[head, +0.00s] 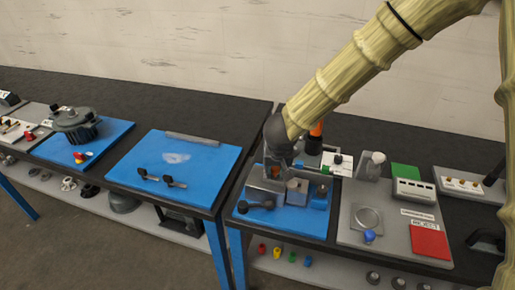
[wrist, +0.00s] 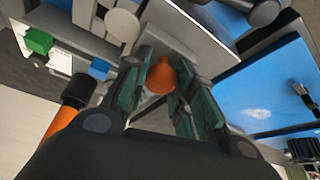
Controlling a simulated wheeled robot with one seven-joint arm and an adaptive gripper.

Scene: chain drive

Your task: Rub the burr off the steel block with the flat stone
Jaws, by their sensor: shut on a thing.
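My gripper (head: 283,172) is low over the blue mat (head: 290,222) on the right bench, pointing down. In the wrist view its two green-padded fingers (wrist: 165,92) are closed around an orange, rounded thing (wrist: 162,75). Whether this belongs to the flat stone I cannot tell. A grey metal block (head: 264,194), probably the steel block, sits on the blue mat under and beside the gripper. A smaller grey block (head: 297,191) stands just right of it. The burr is too small to make out, and contact below the fingers is hidden.
A blue block (head: 319,197) is on the mat's right. Another blue mat (head: 205,165) lies left.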

